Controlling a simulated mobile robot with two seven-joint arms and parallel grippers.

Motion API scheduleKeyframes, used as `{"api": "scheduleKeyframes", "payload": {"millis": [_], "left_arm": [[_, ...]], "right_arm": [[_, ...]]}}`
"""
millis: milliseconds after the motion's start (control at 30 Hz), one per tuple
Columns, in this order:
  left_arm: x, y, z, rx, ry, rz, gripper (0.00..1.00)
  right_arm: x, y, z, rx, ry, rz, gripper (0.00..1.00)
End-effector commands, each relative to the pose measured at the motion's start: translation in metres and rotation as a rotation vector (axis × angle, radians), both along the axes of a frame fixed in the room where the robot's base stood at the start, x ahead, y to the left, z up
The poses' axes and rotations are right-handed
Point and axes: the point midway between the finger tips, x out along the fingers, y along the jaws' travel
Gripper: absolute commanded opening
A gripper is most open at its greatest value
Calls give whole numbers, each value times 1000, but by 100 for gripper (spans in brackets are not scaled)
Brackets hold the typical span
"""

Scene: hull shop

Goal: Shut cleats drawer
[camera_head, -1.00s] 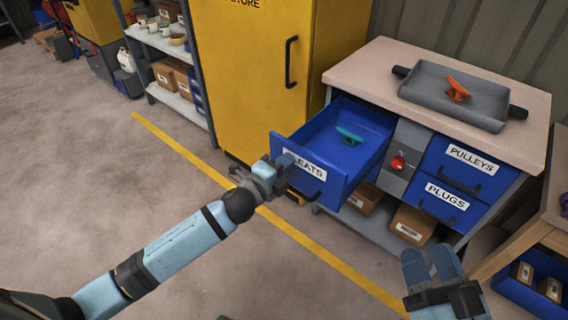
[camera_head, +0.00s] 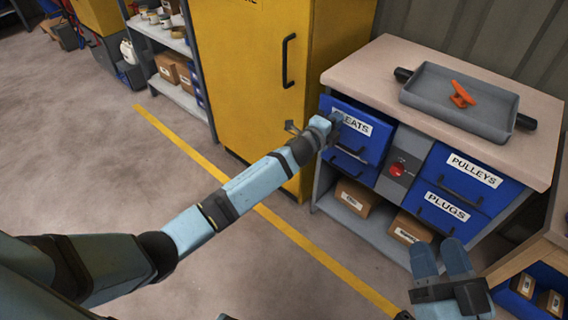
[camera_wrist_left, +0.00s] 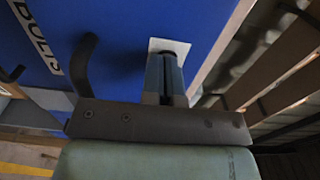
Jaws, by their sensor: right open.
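The blue cleats drawer (camera_head: 378,137) is at the top left of the bench unit, its front in or very nearly in line with the unit; I cannot tell if a small gap is left. Its inside is hidden. My left gripper (camera_head: 334,122) is against the left part of its front, covering the start of the label. In the left wrist view the left gripper (camera_wrist_left: 165,75) has its fingers together, tips at the white label (camera_wrist_left: 170,45), holding nothing. My right gripper (camera_head: 441,258) is open and empty, in front of the unit at lower right.
Right of the drawer are a red knob (camera_head: 397,168), a pulleys drawer (camera_head: 479,183) and a plugs drawer (camera_head: 433,212). A yellow cabinet (camera_head: 245,70) stands left. The floor in front is clear.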

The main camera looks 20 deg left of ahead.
Motion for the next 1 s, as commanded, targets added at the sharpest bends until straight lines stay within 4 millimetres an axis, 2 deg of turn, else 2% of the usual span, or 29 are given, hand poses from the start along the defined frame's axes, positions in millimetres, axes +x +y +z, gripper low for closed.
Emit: {"api": "scheduleKeyframes", "payload": {"millis": [200, 400, 1000], "left_arm": [[31, -12, -2, 0, 0, 0, 0], [47, -17, -2, 0, 0, 0, 0], [54, -18, 4, -1, -4, 3, 0]], "right_arm": [[-1, 4, -14, -12, 42, 19, 50], [-2, 6, -20, -25, 67, 29, 50], [2, 4, -22, -37, 71, 27, 50]]}}
